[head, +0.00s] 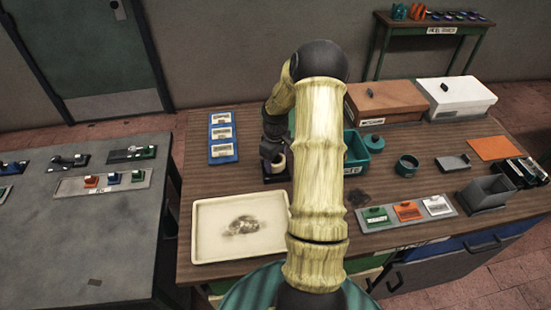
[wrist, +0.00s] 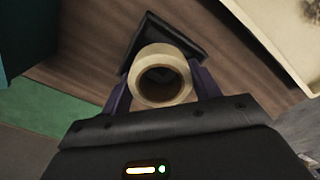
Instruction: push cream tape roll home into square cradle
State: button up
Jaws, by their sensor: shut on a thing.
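The cream tape roll (wrist: 162,55) is between the two fingers of my gripper (wrist: 162,88) in the wrist view, its hole facing the camera. My gripper is shut on it. The dark square cradle (wrist: 145,32) shows just beyond the roll, with part of its floor and edges hidden by the roll. In the head view the roll (head: 279,161) shows small at the cradle (head: 277,179), below my gripper (head: 272,152). I cannot tell how deep the roll sits in the cradle.
A cream tray (head: 207,252) lies in front of the cradle. A blue rack with white labels (head: 223,150) stands to the left. A teal bin (head: 357,158) is to the right, partly behind my arm. Bare wood (head: 190,180) shows left of the cradle.

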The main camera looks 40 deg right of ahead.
dwell(0.4)
jog(key=shift+w+f, duration=0.1)
jog(key=shift+f, duration=0.35)
jog(key=shift+s+f+b, duration=0.2)
jog(key=shift+f+b, duration=0.1)
jog(key=shift+b, duration=0.1)
jog(key=shift+w+f, duration=0.1)
jog(key=shift+f, duration=0.15)
dwell(0.3)
jog(key=shift+f, duration=0.2)
dwell(1.0)
